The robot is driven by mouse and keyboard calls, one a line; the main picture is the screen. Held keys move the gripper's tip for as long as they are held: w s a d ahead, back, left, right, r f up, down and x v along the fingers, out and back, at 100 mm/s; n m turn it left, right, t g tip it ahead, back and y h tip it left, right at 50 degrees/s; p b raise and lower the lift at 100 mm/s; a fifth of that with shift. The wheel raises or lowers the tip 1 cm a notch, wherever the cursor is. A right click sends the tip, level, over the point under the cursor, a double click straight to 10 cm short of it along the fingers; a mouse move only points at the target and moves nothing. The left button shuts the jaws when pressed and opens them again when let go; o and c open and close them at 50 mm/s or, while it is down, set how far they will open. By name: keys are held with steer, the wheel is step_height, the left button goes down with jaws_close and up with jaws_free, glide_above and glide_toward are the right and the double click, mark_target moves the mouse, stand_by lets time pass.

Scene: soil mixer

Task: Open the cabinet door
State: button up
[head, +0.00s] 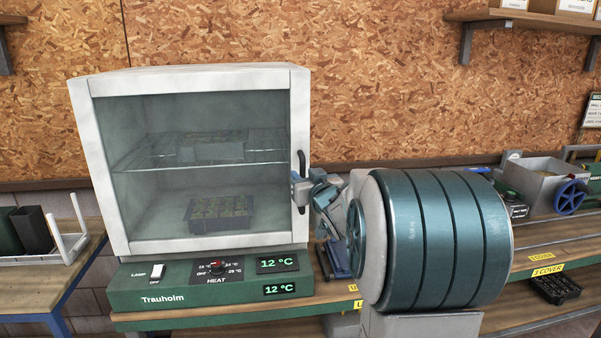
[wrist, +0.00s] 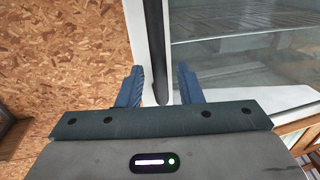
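The cabinet (head: 200,68) is a white-framed box on a green base marked Trauholm. Its glass door (head: 150,150) looks closed in the head view. A dark vertical handle (head: 301,163) runs along the door's right edge. In the wrist view the handle (wrist: 156,45) comes down between my fingers, beside the white door frame (wrist: 186,50) and the glass (wrist: 240,35). My gripper (head: 300,189) is at the handle's lower part. In the wrist view my gripper (wrist: 160,80) is open, one finger on each side of the handle, with gaps visible; firm contact cannot be told.
Inside the cabinet are a wire shelf (head: 265,155) and a seedling tray (head: 220,213). A white rack (head: 60,250) with dark pots stands at left.

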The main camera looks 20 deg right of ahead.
steer(key=shift+w, duration=0.95)
